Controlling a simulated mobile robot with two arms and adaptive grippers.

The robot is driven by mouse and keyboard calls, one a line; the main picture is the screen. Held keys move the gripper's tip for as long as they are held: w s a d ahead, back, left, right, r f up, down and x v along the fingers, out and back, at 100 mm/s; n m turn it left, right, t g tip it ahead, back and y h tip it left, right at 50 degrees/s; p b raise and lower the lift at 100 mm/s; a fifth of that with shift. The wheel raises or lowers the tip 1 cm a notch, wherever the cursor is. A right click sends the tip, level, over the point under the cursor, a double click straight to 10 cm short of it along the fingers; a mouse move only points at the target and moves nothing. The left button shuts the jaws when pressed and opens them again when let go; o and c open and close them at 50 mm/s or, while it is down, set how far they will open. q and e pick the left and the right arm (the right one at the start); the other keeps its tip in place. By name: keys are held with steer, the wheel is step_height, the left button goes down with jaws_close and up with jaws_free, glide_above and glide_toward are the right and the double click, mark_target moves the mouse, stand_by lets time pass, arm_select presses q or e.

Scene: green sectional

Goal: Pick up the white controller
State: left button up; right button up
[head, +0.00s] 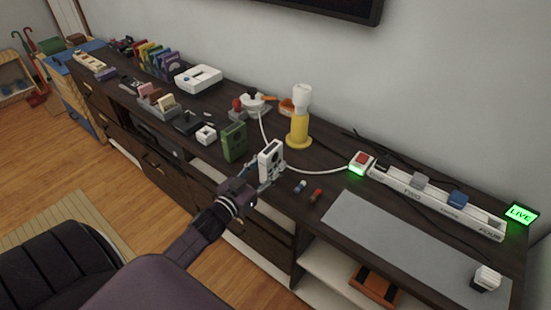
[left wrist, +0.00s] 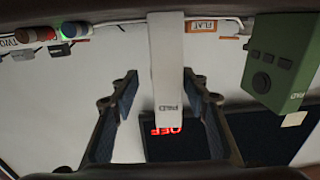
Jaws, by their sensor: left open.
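The white controller (head: 272,155) stands upright near the front edge of the dark cabinet top. In the left wrist view it is a narrow white block (left wrist: 167,65) marked PAD. My left gripper (head: 264,180) is at its front side. In the left wrist view the open fingers (left wrist: 160,88) lie on either side of the block, with a gap at the left; contact at the right is unclear. The gripper hides the controller's lower part in the head view. My right gripper is not in view.
A green controller (head: 233,142) stands close to the left, also visible in the left wrist view (left wrist: 278,62). A yellow and white bottle-like object (head: 299,120) stands behind. Small red and blue items lie right. A white power strip (head: 435,200) and grey mat (head: 400,245) are farther right.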

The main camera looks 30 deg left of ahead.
mark_target(281, 148)
arm_select(q)
steer(key=shift+w+r, duration=0.15)
steer(key=shift+w, duration=0.9)
steer(key=w, duration=0.4)
steer(key=shift+a+p, duration=0.3)
steer(key=shift+a, duration=0.05)
steer(key=shift+w, duration=0.65)
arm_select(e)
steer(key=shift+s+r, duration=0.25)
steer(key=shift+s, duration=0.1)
arm_select(q)
jaws_close()
